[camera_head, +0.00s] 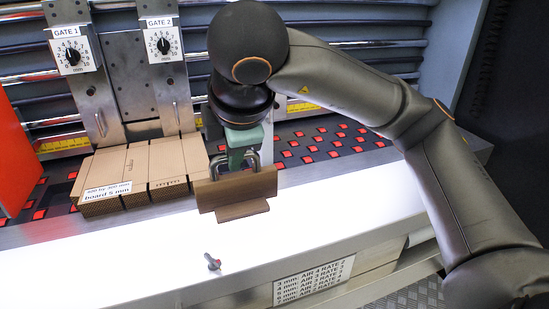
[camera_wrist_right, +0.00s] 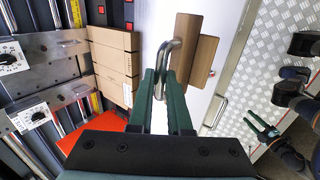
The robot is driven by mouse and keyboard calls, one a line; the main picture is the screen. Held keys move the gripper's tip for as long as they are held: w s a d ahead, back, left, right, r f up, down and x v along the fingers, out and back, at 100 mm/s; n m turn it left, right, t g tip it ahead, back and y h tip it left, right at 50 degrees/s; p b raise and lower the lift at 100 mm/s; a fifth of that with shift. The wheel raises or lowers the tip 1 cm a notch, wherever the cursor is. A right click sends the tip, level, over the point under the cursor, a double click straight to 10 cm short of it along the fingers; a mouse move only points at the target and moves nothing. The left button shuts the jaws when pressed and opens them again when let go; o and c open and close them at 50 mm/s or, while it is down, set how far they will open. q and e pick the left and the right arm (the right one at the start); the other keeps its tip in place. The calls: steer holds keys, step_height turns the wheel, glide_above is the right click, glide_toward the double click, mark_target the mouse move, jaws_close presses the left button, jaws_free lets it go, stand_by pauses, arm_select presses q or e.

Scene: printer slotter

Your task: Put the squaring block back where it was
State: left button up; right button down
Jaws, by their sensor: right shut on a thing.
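The squaring block (camera_head: 237,192) is a brown wooden piece with a lower ledge and a bent metal handle (camera_head: 238,160). My right gripper (camera_head: 243,152) is shut on that handle, above the block. The block is at the back part of the bright white table (camera_head: 330,215), right of the cardboard stacks; I cannot tell if it touches the surface. In the right wrist view the block (camera_wrist_right: 187,50) lies beyond the green fingers (camera_wrist_right: 166,85), with the handle between them. My left gripper (camera_wrist_right: 262,130) shows small at the right there; its opening is unclear.
Stacks of cardboard (camera_head: 150,165) with a board label stand left of the block. Gate 1 (camera_head: 73,50) and Gate 2 (camera_head: 161,42) dials are behind. An orange-red panel (camera_head: 18,155) is far left.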

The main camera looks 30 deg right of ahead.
arm_select(q)
steer(key=b, duration=0.1)
steer(key=f+b, duration=0.1)
steer(key=shift+d+f+b, duration=0.2)
steer(key=shift+f+b, duration=0.1)
steer(key=shift+b, duration=0.1)
arm_select(e)
steer(key=w+d+f, duration=0.5)
steer(key=d+f, duration=0.5)
steer(key=f, duration=0.2)
steer(key=shift+d, duration=0.35)
steer(key=shift+f, duration=0.15)
steer(key=c, duration=1.3)
jaws_free()
steer(key=shift+f+b, duration=0.1)
steer(key=shift+b, duration=0.2)
steer(key=o, duration=0.4)
arm_select(q)
steer(key=shift+d, duration=0.15)
arm_select(e)
steer(key=shift+o, duration=0.2)
